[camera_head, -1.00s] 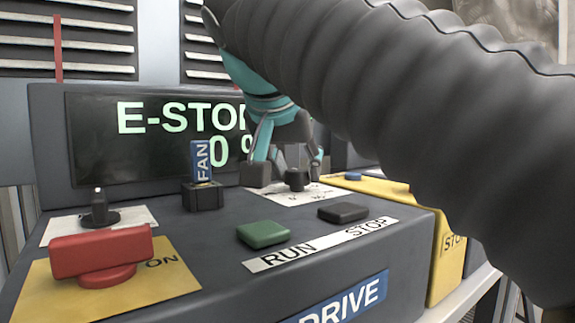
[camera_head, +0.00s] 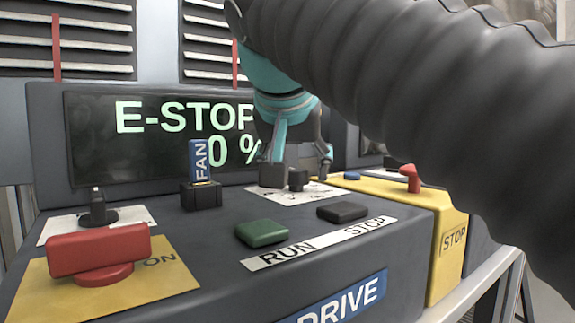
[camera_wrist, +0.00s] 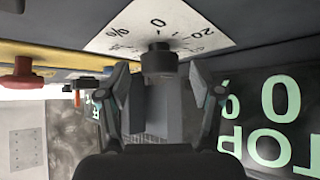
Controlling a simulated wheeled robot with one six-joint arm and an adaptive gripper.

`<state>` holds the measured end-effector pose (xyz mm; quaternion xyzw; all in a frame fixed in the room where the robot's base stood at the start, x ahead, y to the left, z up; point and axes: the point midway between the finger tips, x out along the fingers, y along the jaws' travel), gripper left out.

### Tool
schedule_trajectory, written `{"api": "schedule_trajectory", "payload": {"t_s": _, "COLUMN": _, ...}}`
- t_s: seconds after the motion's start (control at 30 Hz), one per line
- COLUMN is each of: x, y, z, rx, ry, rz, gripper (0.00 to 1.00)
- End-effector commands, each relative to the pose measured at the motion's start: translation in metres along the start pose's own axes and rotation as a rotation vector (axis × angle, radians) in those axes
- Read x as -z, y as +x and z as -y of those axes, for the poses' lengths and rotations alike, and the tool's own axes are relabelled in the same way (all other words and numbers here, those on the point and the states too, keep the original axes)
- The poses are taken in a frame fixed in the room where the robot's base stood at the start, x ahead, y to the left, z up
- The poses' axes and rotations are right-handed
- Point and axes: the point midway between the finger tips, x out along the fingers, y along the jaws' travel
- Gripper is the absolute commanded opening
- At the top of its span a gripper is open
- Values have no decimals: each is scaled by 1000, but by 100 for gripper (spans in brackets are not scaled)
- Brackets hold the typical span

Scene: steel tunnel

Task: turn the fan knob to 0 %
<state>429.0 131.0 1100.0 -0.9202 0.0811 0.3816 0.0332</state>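The black knob (camera_head: 296,180) stands on a white dial plate (camera_head: 312,194) at the back right of the dark console. In the wrist view the knob (camera_wrist: 158,60) is ahead, centred between the fingertips, with a printed 0 on the dial plate (camera_wrist: 125,35) beyond it. My gripper (camera_head: 300,172) is open at the knob, one finger to each side; the wrist view also shows the spread fingers (camera_wrist: 157,78) with gaps beside the knob. Contact is not visible. The display (camera_head: 160,140) reads E-STOP and 0 %. A blue FAN sign (camera_head: 199,160) stands left of the dial.
A small black selector (camera_head: 98,210) and a large red switch (camera_head: 98,250) are at the left. Green (camera_head: 261,233) and black (camera_head: 342,211) buttons sit in front of the dial. A yellow box (camera_head: 450,218) with a red lever (camera_head: 411,176) stands to the right.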

Motion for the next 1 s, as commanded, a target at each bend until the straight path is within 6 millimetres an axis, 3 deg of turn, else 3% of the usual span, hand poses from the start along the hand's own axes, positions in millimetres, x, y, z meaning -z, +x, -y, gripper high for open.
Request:
{"api": "schedule_trajectory", "payload": {"t_s": 0.27, "x": 1, "y": -10, "z": 1, "rx": 3, "ry": 0, "rz": -2, "gripper": 65}}
{"api": "schedule_trajectory", "payload": {"t_s": 0.7, "x": 0, "y": -90, "z": 2, "rx": 4, "ry": -2, "rz": -1, "gripper": 65}}
{"api": "schedule_trajectory", "payload": {"t_s": 1.0, "x": 0, "y": -117, "z": 1, "rx": 1, "ry": -1, "rz": -1, "gripper": 65}}
